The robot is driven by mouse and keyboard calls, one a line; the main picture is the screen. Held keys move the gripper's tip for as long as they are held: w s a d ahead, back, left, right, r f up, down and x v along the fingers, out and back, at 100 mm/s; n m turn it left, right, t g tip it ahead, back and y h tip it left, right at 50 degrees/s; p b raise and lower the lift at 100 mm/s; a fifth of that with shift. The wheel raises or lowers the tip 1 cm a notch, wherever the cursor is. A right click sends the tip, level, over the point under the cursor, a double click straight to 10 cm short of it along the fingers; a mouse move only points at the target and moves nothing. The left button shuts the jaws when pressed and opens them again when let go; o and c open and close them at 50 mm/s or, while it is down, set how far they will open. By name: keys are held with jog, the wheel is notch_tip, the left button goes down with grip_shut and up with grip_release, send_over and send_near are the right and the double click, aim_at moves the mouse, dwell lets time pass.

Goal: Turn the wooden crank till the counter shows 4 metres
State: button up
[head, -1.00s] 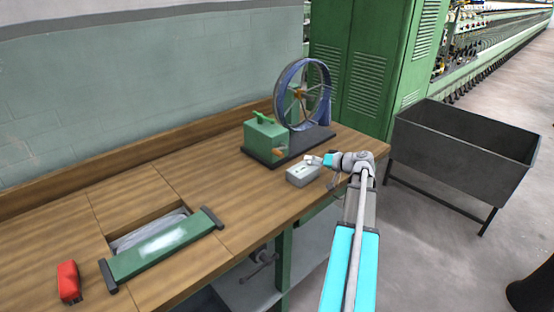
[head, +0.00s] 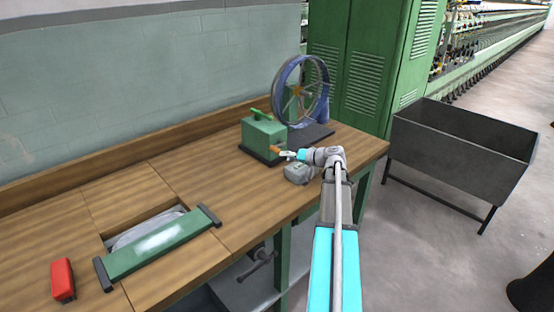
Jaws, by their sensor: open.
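The wooden crank (head: 275,149) shows as a small orange-brown handle at the front of the green gearbox (head: 263,133) on the bench. A blue-rimmed wheel (head: 279,96) with spokes stands upright behind the gearbox. My gripper (head: 284,155) is open, with its fingertips right at the crank handle. I cannot tell whether they touch it or stand around it. No counter reading can be made out.
The wooden bench (head: 205,172) has free room left of the gearbox. A green-framed slot cover (head: 160,245) and a red object (head: 62,279) lie at the left. A dark metal bin (head: 460,150) stands right of the bench, and a green cabinet (head: 365,75) stands behind.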

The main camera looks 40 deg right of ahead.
jog(key=shift+b+x, duration=0.45)
jog(key=shift+x, duration=1.9)
grip_shut()
